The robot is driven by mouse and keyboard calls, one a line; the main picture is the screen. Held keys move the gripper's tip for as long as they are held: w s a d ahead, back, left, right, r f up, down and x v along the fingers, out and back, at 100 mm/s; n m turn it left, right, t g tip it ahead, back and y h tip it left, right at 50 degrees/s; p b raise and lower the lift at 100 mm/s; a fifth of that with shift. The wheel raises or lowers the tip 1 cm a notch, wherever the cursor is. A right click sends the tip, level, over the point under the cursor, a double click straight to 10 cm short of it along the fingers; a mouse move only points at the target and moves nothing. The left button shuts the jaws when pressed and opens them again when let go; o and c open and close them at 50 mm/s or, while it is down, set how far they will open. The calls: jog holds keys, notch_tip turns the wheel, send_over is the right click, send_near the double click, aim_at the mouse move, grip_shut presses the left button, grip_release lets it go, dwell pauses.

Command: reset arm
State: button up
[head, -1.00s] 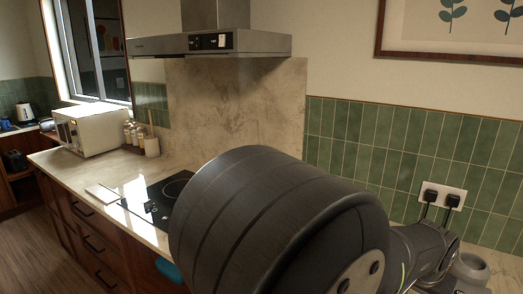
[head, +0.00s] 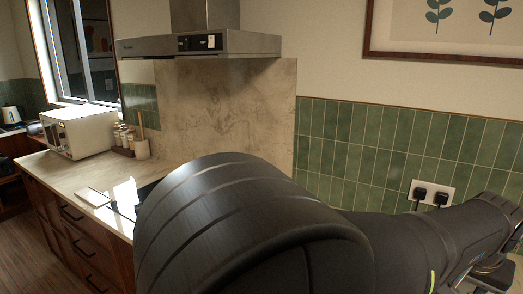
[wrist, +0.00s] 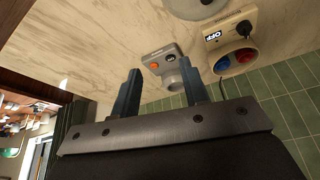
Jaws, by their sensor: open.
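My gripper (wrist: 160,66) shows in the wrist view with its two dark fingers apart and nothing between them. It hangs over or near a pale stone counter (wrist: 100,55). My large dark arm links fill the lower middle and right of the head view, where the gripper itself is not visible.
A cream appliance (wrist: 228,38) with an "OFF" display holds red and blue items. A microwave (head: 80,131), jars (head: 124,138) and a partly hidden hob (head: 147,190) stand left. The range hood (head: 200,44) hangs above. Plugs (head: 430,195) sit in the wall socket.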

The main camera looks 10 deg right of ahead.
jog(key=w+d+r, duration=0.3)
jog(key=w+d, duration=0.7)
jog(key=w, duration=0.3)
jog(key=w+d+f, duration=0.1)
jog(key=w+f, duration=0.1)
jog(key=w, duration=0.7)
jog(key=shift+w+d+f, duration=0.35)
jog(key=shift+w+d, duration=0.05)
jog(key=shift+o, duration=0.5)
